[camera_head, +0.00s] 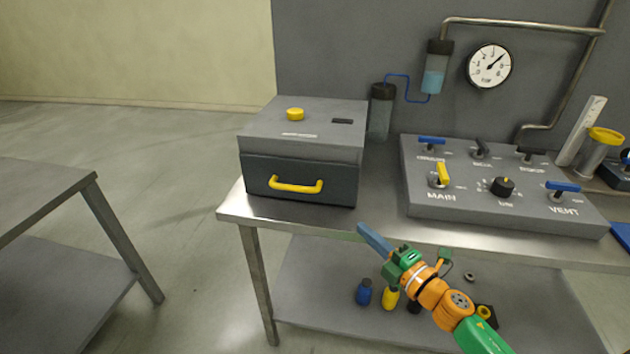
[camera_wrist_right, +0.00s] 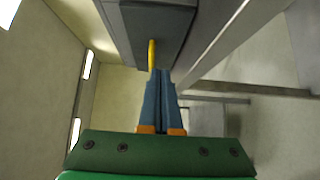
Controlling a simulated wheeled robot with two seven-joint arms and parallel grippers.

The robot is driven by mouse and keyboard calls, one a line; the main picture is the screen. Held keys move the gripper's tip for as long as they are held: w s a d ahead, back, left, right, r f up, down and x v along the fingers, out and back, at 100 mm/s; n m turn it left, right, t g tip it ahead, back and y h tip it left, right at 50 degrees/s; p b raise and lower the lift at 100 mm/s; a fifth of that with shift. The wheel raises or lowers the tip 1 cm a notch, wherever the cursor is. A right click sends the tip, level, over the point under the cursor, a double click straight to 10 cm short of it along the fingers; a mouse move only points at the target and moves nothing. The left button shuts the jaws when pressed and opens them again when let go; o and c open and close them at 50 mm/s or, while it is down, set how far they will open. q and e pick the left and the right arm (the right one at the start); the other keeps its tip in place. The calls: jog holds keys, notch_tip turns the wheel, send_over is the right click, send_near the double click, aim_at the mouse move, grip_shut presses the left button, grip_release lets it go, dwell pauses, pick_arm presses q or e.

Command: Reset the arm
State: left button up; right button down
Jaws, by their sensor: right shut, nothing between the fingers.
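My right gripper (camera_head: 362,230) is in front of the bench's front edge in the head view, with its fingers pointing up and left. In the right wrist view its two blue fingers (camera_wrist_right: 163,88) lie together, shut and empty. A grey box (camera_head: 301,150) with a dark front and a yellow handle (camera_head: 296,186) stands on the bench, left of and beyond the gripper. The handle also shows in the right wrist view (camera_wrist_right: 151,55), just past the fingertips. From these views the gripper appears apart from it. My left gripper is not in view.
A steel bench (camera_head: 380,215) carries a grey control panel (camera_head: 490,195) with several valve handles and a knob. Bottles lie on its lower shelf, including a blue one (camera_head: 364,291). Another table (camera_head: 50,195) stands at the left. Open floor lies between the tables.

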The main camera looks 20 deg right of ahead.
jog(key=s+d+f+m+g+h, duration=0.1)
jog(key=s+f+m+g+h, duration=0.25)
jog(key=f, duration=0.85)
jog(key=s+d+f+m+g+h, duration=0.1)
jog(key=s+d+f+m+g, duration=0.15)
jog(key=s+f+m, duration=0.65)
jog(key=s+a+f+m+g, duration=0.1)
jog(key=s+a+f+g, duration=0.2)
jog(key=s+f, duration=0.4)
jog(key=s+a+f+m+g, duration=0.2)
jog(key=s+a+f+g, duration=0.2)
jog(key=s, duration=0.5)
jog(key=s+a+f+m+g+y, duration=0.1)
jog(key=s+a+f+m+g, duration=0.1)
jog(key=s+a+f, duration=0.4)
notch_tip(320, 180, down, 4)
jog(key=shift+s+a+f+g, duration=0.1)
jog(key=shift+s+a+g, duration=0.2)
jog(key=shift+s+g, duration=0.65)
